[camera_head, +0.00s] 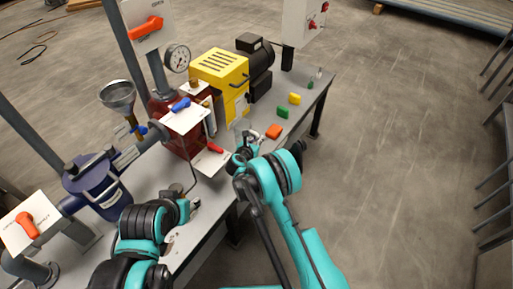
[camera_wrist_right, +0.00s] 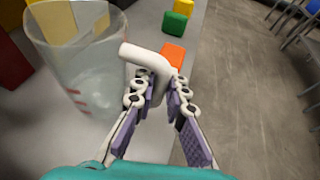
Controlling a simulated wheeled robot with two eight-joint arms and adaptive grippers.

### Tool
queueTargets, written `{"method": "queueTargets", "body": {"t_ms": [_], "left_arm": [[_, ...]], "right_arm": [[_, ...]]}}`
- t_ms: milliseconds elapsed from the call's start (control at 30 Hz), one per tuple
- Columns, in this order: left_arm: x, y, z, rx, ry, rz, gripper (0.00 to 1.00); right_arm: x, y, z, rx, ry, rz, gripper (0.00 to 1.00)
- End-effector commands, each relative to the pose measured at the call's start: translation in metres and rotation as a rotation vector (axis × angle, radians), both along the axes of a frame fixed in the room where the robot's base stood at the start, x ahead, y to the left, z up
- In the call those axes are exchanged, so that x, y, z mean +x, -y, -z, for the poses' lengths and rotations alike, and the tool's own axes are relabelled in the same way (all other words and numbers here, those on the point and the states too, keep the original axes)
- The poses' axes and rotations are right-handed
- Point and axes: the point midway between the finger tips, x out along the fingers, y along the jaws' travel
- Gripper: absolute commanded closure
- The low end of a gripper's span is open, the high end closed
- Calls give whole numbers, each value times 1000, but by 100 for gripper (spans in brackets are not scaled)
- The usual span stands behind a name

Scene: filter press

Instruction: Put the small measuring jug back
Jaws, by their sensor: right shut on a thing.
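The small measuring jug (camera_wrist_right: 75,70) is clear with red marks and a white handle (camera_wrist_right: 140,55). In the right wrist view it stands at the upper left, seemingly upright. My right gripper (camera_wrist_right: 160,88) is shut on its handle. In the head view the jug (camera_head: 241,127) is small, near the front edge of the grey bench, and partly hidden by my right gripper (camera_head: 246,146). I cannot tell whether its base touches the bench. My left gripper (camera_head: 193,206) is over the near part of the bench; its fingers are too small to judge.
Orange (camera_head: 274,131), green (camera_head: 282,112) and yellow (camera_head: 295,99) blocks lie right of the jug on the bench (camera_head: 262,108). A yellow machine (camera_head: 220,70), a red vessel (camera_head: 165,108) and a white plate with a red lever (camera_head: 212,160) stand close by. A funnel (camera_head: 117,97) is at left.

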Motion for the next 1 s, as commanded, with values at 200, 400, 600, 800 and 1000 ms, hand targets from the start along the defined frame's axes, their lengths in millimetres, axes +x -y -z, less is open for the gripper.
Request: {"method": "queueTargets", "body": {"t_ms": [200, 400, 600, 800, 1000], "left_arm": [[0, 0, 9, 0, 0, 0, 60], [0, 0, 23, 0, 0, 0, 60], [0, 0, 20, 0, 0, 0, 60], [0, 0, 20, 0, 0, 0, 60], [0, 0, 20, 0, 0, 0, 60]], "right_arm": [[1, -3, 16, 0, 1, 0, 100], [1, -3, 42, 0, 1, 0, 100], [1, -3, 41, 0, 1, 0, 100], [1, -3, 44, 0, 0, 0, 83], [1, -3, 44, 0, 0, 0, 67]]}}
